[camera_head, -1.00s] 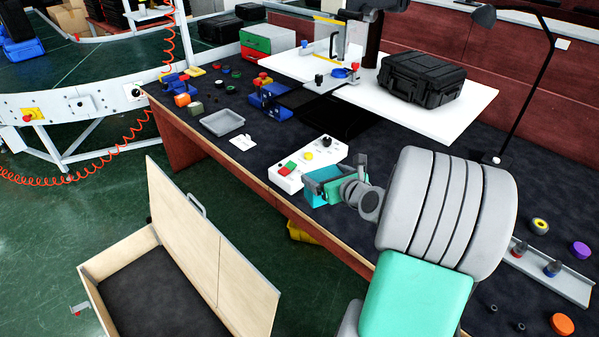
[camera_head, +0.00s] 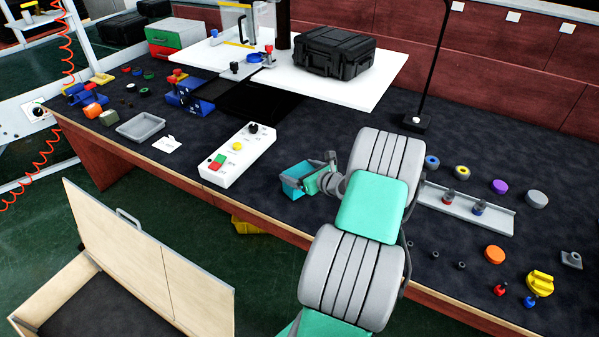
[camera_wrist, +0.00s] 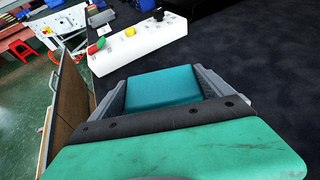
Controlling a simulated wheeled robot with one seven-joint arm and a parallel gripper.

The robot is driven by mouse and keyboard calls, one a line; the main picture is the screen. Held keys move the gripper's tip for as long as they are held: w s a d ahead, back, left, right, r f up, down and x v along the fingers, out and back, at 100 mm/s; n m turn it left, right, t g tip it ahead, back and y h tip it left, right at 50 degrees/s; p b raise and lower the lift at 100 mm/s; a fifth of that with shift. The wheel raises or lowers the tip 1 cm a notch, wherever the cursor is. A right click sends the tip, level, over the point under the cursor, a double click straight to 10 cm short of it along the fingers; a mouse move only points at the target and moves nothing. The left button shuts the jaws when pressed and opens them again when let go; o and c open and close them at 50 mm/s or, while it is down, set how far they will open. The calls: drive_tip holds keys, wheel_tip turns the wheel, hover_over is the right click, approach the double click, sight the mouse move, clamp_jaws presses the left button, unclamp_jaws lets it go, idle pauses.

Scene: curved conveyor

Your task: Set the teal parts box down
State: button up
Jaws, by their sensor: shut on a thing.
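In the wrist view the teal box (camera_wrist: 163,86) sits between the two fingers of my gripper (camera_wrist: 162,92), close to the white panel. I cannot tell whether its underside touches the bench top.
The white button panel (camera_head: 237,155) lies just left of the box. A grey tray (camera_head: 141,127) is further left. A metal rail (camera_head: 463,212) with small parts and loose coloured knobs is to the right. An open wooden chest (camera_head: 150,262) stands in front of the bench. Dark bench surface behind the box is clear.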

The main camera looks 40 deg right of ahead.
drive_tip(key=shift+f, duration=0.1)
drive_tip(key=shift+f, duration=0.15)
drive_tip(key=o, duration=1.5)
drive_tip(key=shift+c, duration=0.2)
